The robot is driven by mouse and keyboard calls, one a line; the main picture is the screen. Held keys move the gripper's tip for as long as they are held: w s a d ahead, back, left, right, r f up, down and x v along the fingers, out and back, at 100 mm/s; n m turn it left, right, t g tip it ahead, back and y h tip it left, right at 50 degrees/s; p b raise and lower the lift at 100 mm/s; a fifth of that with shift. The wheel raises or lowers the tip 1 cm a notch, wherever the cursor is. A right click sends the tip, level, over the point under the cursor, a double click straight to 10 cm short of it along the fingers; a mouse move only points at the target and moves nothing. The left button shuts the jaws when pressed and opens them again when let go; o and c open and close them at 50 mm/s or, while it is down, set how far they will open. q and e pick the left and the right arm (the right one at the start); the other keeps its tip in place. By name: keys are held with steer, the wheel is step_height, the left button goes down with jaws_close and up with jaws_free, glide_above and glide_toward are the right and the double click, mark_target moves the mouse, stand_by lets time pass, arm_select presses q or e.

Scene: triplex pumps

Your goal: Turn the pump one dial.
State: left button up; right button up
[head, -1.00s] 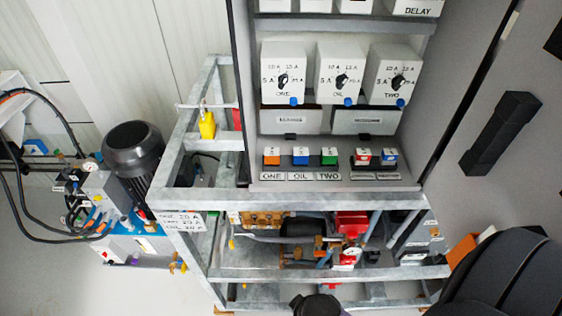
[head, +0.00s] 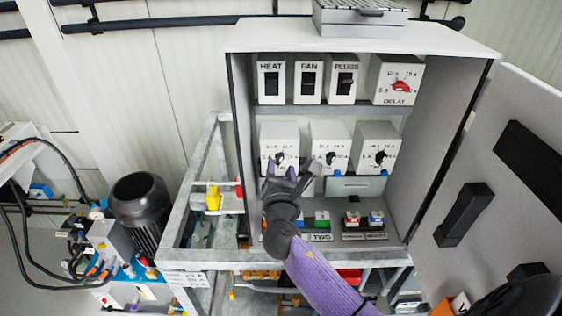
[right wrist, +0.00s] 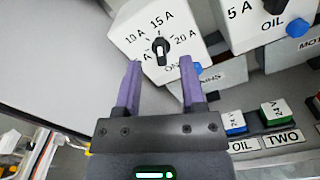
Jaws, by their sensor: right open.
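The pump one dial is a black knob (right wrist: 160,50) on a white box marked ONE (right wrist: 152,24), with a scale including 10 A, 15 A and 20 A. The knob's long axis is nearly upright in the right wrist view. In the head view the box (head: 268,136) is the left one of three. My right gripper (right wrist: 160,66) is open and empty, its purple fingers spread on either side of the knob, just short of it as far as I can tell. In the head view the gripper (head: 287,172) partly covers the box's lower part. My left gripper is out of view.
The OIL dial box (head: 330,140) and TWO dial box (head: 376,140) stand to the right. Above are the HEAT (head: 271,78), FAN and PLUGS switches and the DELAY dial (head: 396,80). Labelled push buttons (right wrist: 275,112) lie below. The cabinet door (head: 490,150) stands open at right.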

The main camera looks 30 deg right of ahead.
mark_target(280, 159)
steer(key=shift+x, duration=1.4)
steer(key=shift+c, duration=0.3)
jaws_close()
